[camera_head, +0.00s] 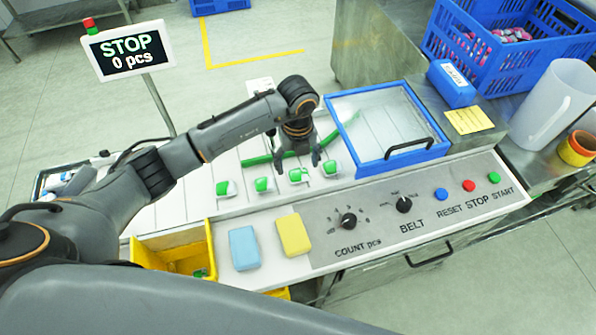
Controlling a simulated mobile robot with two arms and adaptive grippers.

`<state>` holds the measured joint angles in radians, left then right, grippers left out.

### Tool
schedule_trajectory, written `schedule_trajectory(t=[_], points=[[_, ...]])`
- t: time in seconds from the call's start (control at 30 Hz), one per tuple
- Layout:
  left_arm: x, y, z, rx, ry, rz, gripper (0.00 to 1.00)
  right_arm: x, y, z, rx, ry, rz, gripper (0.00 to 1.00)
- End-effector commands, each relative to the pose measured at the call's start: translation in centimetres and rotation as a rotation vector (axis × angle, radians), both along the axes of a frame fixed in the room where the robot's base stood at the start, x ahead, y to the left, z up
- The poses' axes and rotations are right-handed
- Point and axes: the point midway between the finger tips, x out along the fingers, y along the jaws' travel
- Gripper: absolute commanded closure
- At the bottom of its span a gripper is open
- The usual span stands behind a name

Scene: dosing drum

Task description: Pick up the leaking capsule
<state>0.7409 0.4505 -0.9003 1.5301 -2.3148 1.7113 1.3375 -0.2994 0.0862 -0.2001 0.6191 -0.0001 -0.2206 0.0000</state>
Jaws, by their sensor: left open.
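Several green-and-white capsules lie in a row on the white belt: one at the left (223,188), one beside it (262,184), a third (298,175), and one at the right (330,169). The third looks untidier, with separate green patches; I cannot tell for sure whether it leaks. My left gripper (298,164) points down over the belt, open and empty, with its fingertips just behind and above the third capsule. Whether it touches anything is unclear. My right gripper is out of view.
A green bar (258,160) crosses the belt behind the gripper. A blue-framed clear cover (350,128) stands right. A yellow bin (208,240), blue sponge (243,248) and yellow sponge (293,235) sit in front, beside the control panel (440,205). The sign (128,50) reads "STOP 0 pcs".

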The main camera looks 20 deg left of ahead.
Motion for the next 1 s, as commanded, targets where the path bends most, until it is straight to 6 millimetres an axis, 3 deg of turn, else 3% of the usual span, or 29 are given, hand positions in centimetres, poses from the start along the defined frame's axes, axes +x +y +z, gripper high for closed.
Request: schedule_trajectory(t=[0.07, 0.23, 0.5, 0.7, 1.0], points=[[0.0, -0.1, -0.9, 0.001, 0.006, 0.002, 0.26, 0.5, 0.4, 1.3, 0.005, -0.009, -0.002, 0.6], [0.1, -0.1, -3.1, 0.001, 0.003, 0.002, 0.26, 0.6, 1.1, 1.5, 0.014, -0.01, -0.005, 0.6], [0.2, -0.1, -3.5, 0.0, 0.0, 0.001, 0.26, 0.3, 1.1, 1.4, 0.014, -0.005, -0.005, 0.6], [0.2, -0.1, -3.4, 0.0, 0.0, 0.001, 0.66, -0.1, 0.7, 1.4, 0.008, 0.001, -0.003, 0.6], [0.2, -0.1, -3.4, 0.0, 0.0, 0.001, 0.67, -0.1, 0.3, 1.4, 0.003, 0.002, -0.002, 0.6]])
